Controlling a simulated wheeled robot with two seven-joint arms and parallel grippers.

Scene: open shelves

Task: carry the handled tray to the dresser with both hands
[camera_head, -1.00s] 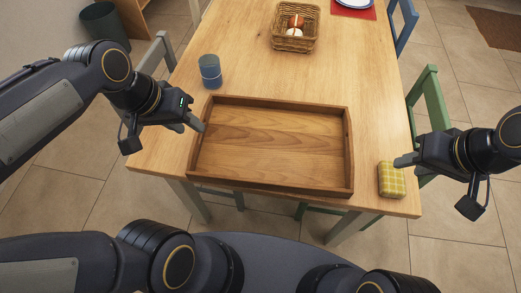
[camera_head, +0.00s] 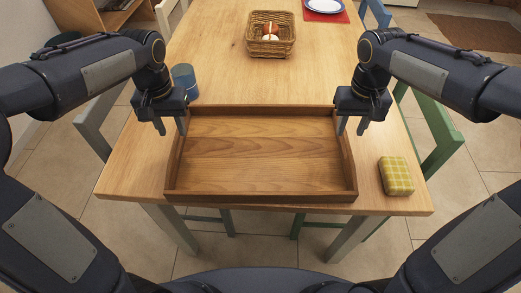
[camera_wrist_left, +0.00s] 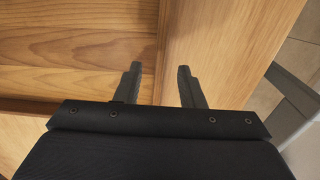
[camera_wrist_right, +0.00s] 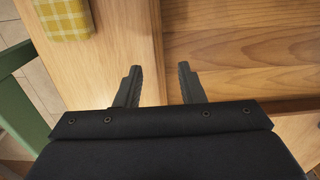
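The wooden handled tray (camera_head: 262,196) lies flat on the table, empty, near the front edge. My left gripper (camera_head: 171,128) is over the tray's left side wall. In the left wrist view its open fingers (camera_wrist_left: 159,78) lie on either side of the wall (camera_wrist_left: 165,40), with gaps showing. My right gripper (camera_head: 351,127) is over the right side wall. In the right wrist view its fingers (camera_wrist_right: 158,78) are likewise open with the wall (camera_wrist_right: 154,40) between them. I cannot tell how far the fingertips reach below the rim. No dresser is clearly identifiable.
A blue cup (camera_head: 184,80) stands close behind my left gripper. A yellow checked sponge-like block (camera_head: 396,176) lies right of the tray. A wicker basket (camera_head: 270,47), a plate (camera_head: 324,5) and chairs, one green (camera_head: 440,135), are farther around the wooden table (camera_head: 225,75).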

